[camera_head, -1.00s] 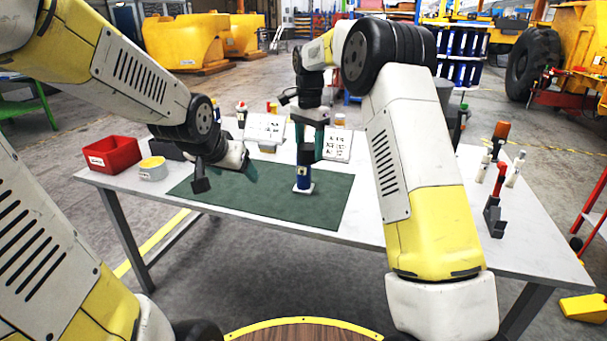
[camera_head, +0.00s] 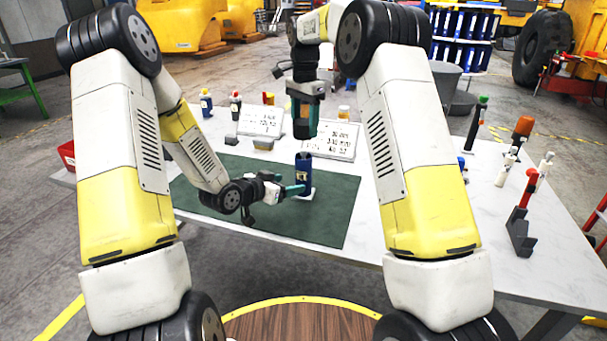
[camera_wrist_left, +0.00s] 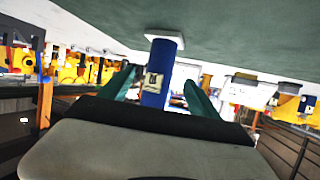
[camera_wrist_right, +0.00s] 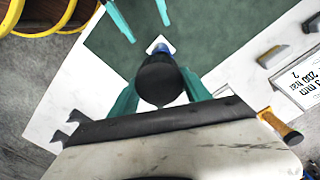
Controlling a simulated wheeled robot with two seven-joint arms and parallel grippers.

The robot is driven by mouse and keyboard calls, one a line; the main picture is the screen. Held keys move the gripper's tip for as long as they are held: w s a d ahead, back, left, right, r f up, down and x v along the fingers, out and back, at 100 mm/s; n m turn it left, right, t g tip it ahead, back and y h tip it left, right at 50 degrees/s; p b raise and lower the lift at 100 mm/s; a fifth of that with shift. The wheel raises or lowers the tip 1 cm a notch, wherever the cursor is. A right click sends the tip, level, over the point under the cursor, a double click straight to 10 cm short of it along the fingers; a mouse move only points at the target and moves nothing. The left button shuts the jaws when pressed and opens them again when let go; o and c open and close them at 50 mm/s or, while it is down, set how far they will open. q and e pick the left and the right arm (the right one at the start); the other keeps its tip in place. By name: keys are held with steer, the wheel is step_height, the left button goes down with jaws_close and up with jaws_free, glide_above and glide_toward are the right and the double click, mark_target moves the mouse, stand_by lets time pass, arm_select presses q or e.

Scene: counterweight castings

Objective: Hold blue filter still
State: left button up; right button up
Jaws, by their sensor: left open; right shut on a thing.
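The blue filter (camera_head: 305,175) stands upright on a small white pad on the green mat (camera_head: 250,185). My left gripper (camera_head: 294,190) is open, low beside the filter in the head view. In the left wrist view the filter (camera_wrist_left: 160,75) shows between its teal fingers; I cannot tell whether they touch it. My right gripper (camera_head: 304,118) is above the filter, shut on a dark round thing (camera_wrist_right: 162,82). In the right wrist view this thing hides most of the filter, leaving a little blue (camera_wrist_right: 161,50) beyond it.
Small bottles (camera_head: 206,103) stand at the back left. Upright tools (camera_head: 476,122) stand at the right of the white table. A red bin (camera_head: 67,155) is partly hidden behind my left arm.

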mark_target(309, 180)
arm_select(q)
steer(key=shift+w+d+f, duration=0.1)
steer(key=shift+w, duration=0.15)
steer(key=x, duration=1.2)
jaws_close()
stand_by(0.3)
